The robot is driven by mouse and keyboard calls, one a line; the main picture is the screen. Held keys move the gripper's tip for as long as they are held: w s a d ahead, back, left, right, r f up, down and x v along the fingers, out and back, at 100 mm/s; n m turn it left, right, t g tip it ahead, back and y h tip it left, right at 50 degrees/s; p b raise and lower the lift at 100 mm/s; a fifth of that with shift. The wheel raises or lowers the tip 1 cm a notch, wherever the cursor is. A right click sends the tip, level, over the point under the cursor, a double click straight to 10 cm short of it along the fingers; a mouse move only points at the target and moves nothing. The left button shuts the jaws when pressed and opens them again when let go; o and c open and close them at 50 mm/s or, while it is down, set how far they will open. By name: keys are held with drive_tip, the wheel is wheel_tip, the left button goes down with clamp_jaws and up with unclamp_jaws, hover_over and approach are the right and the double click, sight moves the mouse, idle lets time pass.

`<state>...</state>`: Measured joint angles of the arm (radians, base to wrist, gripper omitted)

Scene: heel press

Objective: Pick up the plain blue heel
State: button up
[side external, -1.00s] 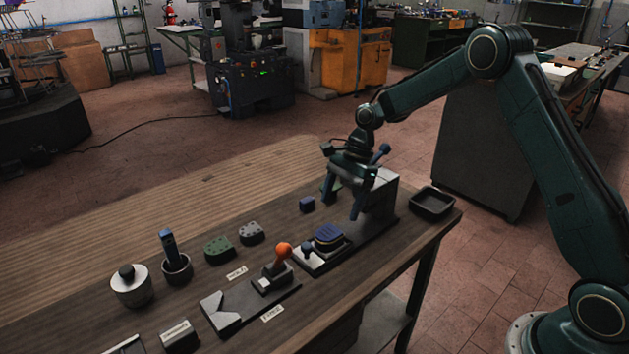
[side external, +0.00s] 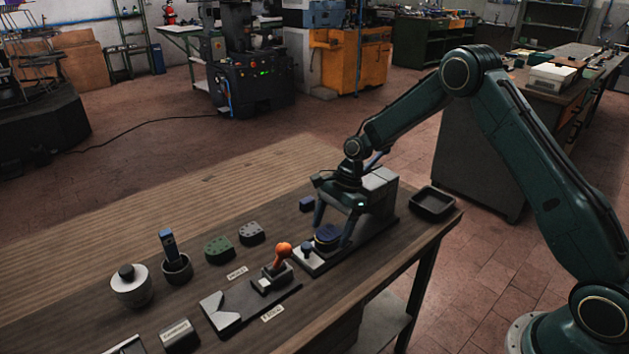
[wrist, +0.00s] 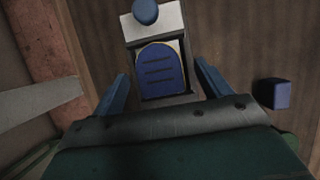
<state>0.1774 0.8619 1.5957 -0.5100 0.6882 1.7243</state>
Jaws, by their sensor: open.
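My gripper (side external: 332,231) is open, with its blue fingers straddling a blue heel-shaped piece (side external: 327,238) on the press bed. In the wrist view this piece (wrist: 158,72) lies between the fingers (wrist: 162,82), has several dark lines across its top and a thin pale edge around it. I cannot tell whether the fingers touch it. A small plain blue block (side external: 306,204) stands on the bench behind the press, apart from my gripper. In the wrist view this block (wrist: 273,94) is right of the right finger, with no lines on its visible faces.
The grey press body (side external: 377,183) stands close behind my gripper. A blue-knobbed part (side external: 307,250) and an orange-knobbed lever (side external: 283,250) are in front. A green piece (side external: 218,248), a grey piece (side external: 252,233) and pots are at left; a black tray (side external: 433,202) is at right.

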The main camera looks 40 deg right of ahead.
drive_tip(key=shift+a+f, duration=0.2)
drive_tip(key=shift+f, duration=0.3)
drive_tip(key=c, duration=1.1)
